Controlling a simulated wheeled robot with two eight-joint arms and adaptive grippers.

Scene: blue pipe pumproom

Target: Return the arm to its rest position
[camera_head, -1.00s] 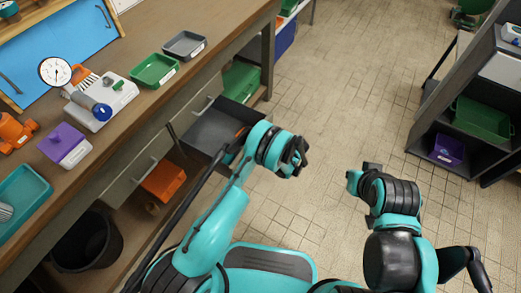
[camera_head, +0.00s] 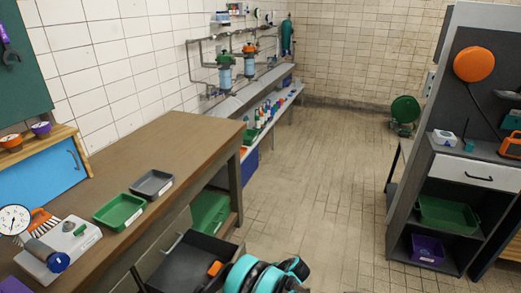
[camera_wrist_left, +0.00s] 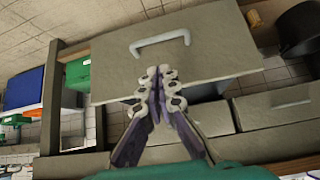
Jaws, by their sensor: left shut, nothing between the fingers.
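My left gripper (camera_wrist_left: 160,72) is shut and empty in the left wrist view, its purple-grey fingers together in front of a grey drawer front. The drawer handle (camera_wrist_left: 160,41) lies just beyond the fingertips; I see no grip on it. In the head view only part of my left arm (camera_head: 262,276) shows at the bottom edge, beside the open drawer. My right arm and gripper are out of view.
The open dark drawer (camera_head: 190,265) juts from the workbench (camera_head: 140,150), an orange thing (camera_head: 214,268) at its right side. The bench holds a green tray (camera_head: 120,211) and grey tray (camera_head: 152,184). A dark shelf unit (camera_head: 455,100) stands right. Open tiled floor (camera_head: 310,200) lies between.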

